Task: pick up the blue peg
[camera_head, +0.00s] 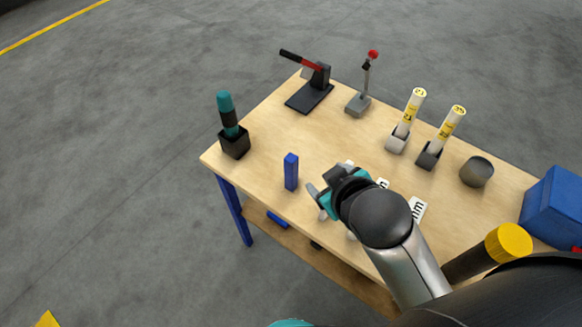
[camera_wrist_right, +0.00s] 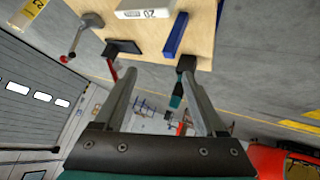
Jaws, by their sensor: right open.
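The blue peg (camera_head: 291,172) stands upright near the table's front left edge in the head view. It also shows in the right wrist view (camera_wrist_right: 175,35), beyond the fingers. My right gripper (camera_head: 316,202) is just to the right of the peg in the head view, with a small gap between them. In the wrist view its two fingers (camera_wrist_right: 158,76) are spread apart with nothing between them. My left gripper does not show.
On the wooden table (camera_head: 262,120), a teal-handled tool stands in a black holder (camera_head: 234,145) left of the peg. White labelled blocks (camera_head: 417,209) lie by my right gripper. A red-handled device (camera_head: 312,92), a lever (camera_head: 360,100) and yellow-labelled tubes (camera_head: 409,115) stand farther back. A blue bin (camera_head: 553,205) is at right.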

